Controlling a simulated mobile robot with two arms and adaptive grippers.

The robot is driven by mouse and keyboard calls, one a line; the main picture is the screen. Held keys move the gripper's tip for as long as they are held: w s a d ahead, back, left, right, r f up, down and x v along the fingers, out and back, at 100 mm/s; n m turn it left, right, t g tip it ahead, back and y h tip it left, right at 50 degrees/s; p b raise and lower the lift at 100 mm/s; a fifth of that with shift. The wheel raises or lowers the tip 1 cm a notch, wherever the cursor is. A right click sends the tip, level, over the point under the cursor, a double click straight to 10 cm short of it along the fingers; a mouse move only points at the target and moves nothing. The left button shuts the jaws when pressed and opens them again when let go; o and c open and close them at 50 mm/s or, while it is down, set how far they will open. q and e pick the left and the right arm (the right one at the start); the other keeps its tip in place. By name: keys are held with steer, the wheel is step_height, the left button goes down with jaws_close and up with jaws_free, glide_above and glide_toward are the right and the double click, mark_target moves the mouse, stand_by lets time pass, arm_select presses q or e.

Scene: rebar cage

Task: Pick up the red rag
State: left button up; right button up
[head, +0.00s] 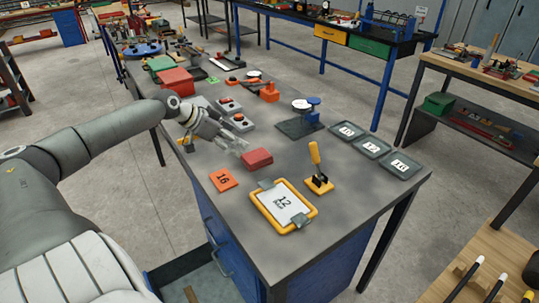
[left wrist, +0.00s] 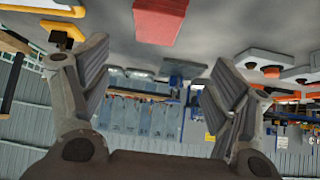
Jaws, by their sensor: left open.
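The red rag (head: 257,158) is a folded red block lying on the grey tabletop, near the middle of the bench. My left gripper (head: 236,145) is just to the left of it and a little behind it in the head view, low over the table. In the left wrist view the red rag (left wrist: 160,20) shows at the top edge, partly cut off, in line with the gap between the fingers. There the left gripper (left wrist: 163,75) is open with nothing between its fingers. My right gripper is not seen.
An orange card marked 16 (head: 222,180) and a yellow-framed clipboard (head: 283,205) lie in front of the rag. A yellow-handled tool (head: 318,172) stands to the right. Grey button boxes (head: 237,115) sit behind the gripper. Numbered trays (head: 372,146) lie at the right.

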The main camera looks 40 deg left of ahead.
mark_target(257, 155)
arm_select(q)
steer(key=x, duration=0.4)
steer(key=shift+f, duration=0.15)
steer(key=shift+w+d+f, duration=0.2)
steer(key=shift+w+f, duration=0.1)
steer(key=p+x, duration=0.1)
steer(key=x, duration=0.1)
steer(key=p+x, duration=0.1)
steer(key=x, duration=0.1)
steer(key=shift+s+d+f, duration=0.15)
steer(key=shift+d+f, duration=0.1)
steer(key=shift+f, duration=0.05)
steer(key=shift+w+d+f, duration=0.1)
steer(key=shift+w+f, duration=0.15)
steer(key=shift+f, duration=0.1)
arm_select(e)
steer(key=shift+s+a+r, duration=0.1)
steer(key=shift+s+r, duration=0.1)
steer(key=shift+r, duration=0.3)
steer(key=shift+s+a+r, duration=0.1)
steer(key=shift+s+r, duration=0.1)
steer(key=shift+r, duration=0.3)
arm_select(q)
steer(key=shift+s, duration=0.1)
